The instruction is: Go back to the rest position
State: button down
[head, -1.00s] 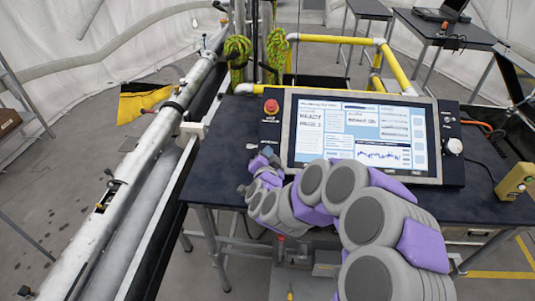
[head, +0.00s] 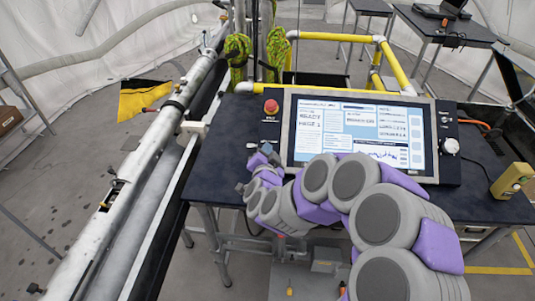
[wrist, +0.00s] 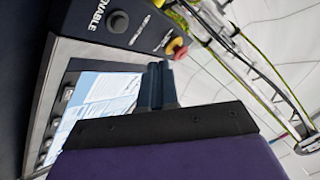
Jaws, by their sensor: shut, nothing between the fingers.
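My gripper (head: 250,167) is at the end of my grey and purple arm, at the left front of the control panel (head: 452,143) in the head view. In the wrist view my gripper's fingers (wrist: 161,84) are together with nothing between them. They overlap the panel's lit screen (wrist: 100,100) in that view. The screen (head: 365,130) shows text boxes and a graph in the head view; my arm hides its lower part. A red button (head: 270,106) is on the panel's left side, and it also shows in the wrist view (wrist: 180,49).
The panel stands on a dark table (head: 215,165). Yellow rails (head: 395,65) stand behind. A long metal pipe (head: 140,155) runs along the left.

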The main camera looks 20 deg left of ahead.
jog(key=shift+r, duration=0.1)
jog(key=s+d+r+n+g+h, duration=0.2)
jog(key=s+d+g, duration=0.6)
jog(key=s+d, duration=0.9)
jog(key=s+d+r+n+g+h, duration=0.2)
jog(key=s+d+g, duration=0.7)
jog(key=s+d, duration=0.9)
jog(key=s+h, duration=0.1)
jog(key=s, duration=0.4)
jog(key=shift+s+d+r+n, duration=0.3)
jog(key=shift+r+n, duration=0.05)
jog(key=shift+n, duration=0.05)
jog(key=c, duration=1.8)
grip_release()
